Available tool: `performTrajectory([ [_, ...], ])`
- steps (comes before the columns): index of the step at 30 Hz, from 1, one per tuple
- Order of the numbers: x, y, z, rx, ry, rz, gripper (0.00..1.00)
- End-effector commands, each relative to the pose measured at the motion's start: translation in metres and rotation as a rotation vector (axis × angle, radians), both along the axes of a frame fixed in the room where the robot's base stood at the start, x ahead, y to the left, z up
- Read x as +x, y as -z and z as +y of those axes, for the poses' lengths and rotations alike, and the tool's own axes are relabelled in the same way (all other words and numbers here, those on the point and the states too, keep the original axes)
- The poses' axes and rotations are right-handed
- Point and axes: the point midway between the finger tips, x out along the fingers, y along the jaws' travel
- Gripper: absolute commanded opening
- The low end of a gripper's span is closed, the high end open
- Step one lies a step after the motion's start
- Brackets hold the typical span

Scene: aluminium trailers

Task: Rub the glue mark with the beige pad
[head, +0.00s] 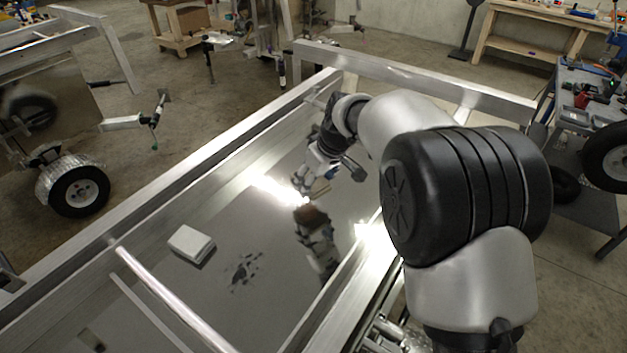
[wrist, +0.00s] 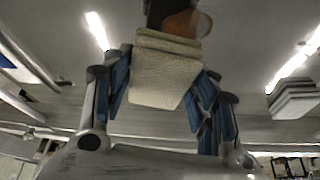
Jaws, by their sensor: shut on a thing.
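My gripper (head: 318,182) is over the shiny trailer bed, its fingers on both sides of the beige pad (wrist: 165,80). The pad is held between the blue-lined fingers in the wrist view; only a small tan edge (head: 322,190) shows in the head view. A brown, amber-like patch, which looks like the glue mark (head: 311,215), lies on the bed just nearer the camera than the gripper. It also shows beyond the pad in the wrist view (wrist: 188,23). The pad appears apart from it; whether it touches the bed is unclear.
A pale block (head: 190,243) sits on the bed to the left. Black smudges (head: 243,271) lie beside it. Raised aluminium rails (head: 210,160) border the bed, and a bar (head: 165,295) crosses the near left. The bed mirrors my arm and bright lights.

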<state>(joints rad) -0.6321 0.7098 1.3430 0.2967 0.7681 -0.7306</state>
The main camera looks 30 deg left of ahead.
Motion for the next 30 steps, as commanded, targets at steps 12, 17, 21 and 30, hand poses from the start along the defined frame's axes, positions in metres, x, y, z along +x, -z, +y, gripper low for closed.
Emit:
performTrajectory([
  [12, 0.0, -0.018, 0.0, 0.001, 0.0, -0.001, 0.31],
  [17, 0.0, -0.03, 0.0, 0.001, 0.0, -0.001, 0.31],
  [21, 0.0, -0.029, 0.0, 0.0, 0.0, 0.0, 0.31],
  [30, 0.0, -0.029, 0.0, 0.0, 0.0, 0.0, 0.31],
])
